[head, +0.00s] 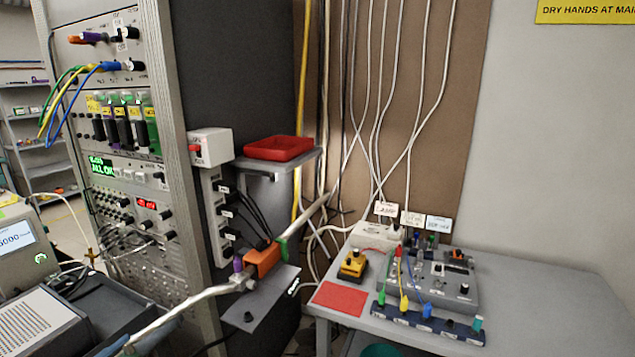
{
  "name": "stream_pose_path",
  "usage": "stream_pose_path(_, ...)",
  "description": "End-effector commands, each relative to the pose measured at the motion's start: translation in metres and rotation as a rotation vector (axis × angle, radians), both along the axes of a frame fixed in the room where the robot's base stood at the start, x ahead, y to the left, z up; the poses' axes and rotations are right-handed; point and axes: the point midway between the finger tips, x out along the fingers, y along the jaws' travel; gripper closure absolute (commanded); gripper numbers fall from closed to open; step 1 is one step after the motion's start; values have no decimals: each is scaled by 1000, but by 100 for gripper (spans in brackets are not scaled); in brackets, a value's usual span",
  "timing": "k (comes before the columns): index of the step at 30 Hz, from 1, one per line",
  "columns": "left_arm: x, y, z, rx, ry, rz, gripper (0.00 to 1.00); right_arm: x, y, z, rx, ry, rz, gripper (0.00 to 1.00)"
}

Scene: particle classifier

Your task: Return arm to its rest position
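Neither of my grippers shows in the head view, and I cannot make out either arm. The task names no object other than the arm. The view faces an equipment rack (175,165) at the left and a grey table (545,300) at the right.
A red tray (279,148) sits on a small shelf beside the rack. A pale pipe (180,306) with an orange block (263,260) crosses low in front. The table holds a grey control box (440,285), a yellow-black device (353,264) and a red mat (340,298). Its right part looks clear.

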Motion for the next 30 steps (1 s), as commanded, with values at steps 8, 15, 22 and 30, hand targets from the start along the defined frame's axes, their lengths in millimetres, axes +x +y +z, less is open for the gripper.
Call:
stream_pose_path(8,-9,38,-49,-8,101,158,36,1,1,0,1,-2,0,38)
stream_pose_path(15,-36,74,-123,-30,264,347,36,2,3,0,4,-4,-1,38)
stream_pose_path(22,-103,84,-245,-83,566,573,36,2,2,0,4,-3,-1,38)
stream_pose_path(30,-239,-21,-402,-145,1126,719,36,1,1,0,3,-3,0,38)
